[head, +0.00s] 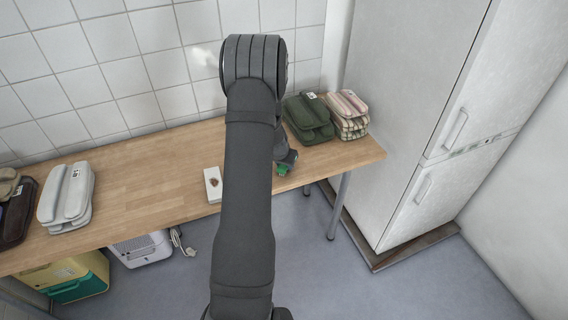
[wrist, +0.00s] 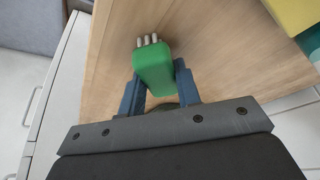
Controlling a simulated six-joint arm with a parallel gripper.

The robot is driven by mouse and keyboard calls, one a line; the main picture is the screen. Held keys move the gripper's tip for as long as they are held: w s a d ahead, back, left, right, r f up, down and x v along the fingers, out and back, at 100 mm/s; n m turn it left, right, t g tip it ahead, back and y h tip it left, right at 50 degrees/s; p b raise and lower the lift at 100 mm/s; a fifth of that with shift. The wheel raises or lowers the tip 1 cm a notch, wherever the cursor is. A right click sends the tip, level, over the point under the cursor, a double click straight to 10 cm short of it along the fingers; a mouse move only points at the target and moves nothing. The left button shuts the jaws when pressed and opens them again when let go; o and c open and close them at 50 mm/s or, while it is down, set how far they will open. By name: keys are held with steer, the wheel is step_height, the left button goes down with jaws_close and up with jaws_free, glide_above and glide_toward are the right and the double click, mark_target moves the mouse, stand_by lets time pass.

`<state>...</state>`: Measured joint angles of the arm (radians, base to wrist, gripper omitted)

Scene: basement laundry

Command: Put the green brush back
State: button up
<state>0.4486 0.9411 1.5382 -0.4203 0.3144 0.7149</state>
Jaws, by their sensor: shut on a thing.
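The green brush (wrist: 153,72) is between the two blue fingers of my gripper (wrist: 158,78) in the wrist view. Several pale bristle tufts stick out of its far end. My gripper is shut on it. In the head view only a small green part of the brush (head: 282,170) shows, by my gripper (head: 285,163) near the front edge of the wooden table (head: 150,180). My arm hides part of the table there. I cannot tell whether the brush touches the table.
A white block with a brown mark (head: 213,185) lies left of my arm. Folded dark green (head: 308,118) and checked (head: 347,115) textiles sit at the table's right end, by the fridge (head: 420,100). Folded grey textiles (head: 66,196) lie at left. The table's middle left is clear.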

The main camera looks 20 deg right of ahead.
steer(key=o, duration=0.9)
steer(key=shift+r, duration=0.35)
steer(key=v, duration=1.1)
steer(key=shift+s+a+r, duration=0.1)
steer(key=shift+s+r, duration=0.05)
steer(key=shift+r, duration=0.05)
steer(key=x, duration=1.2)
steer(key=shift+f, duration=0.2)
steer(key=shift+r, duration=0.2)
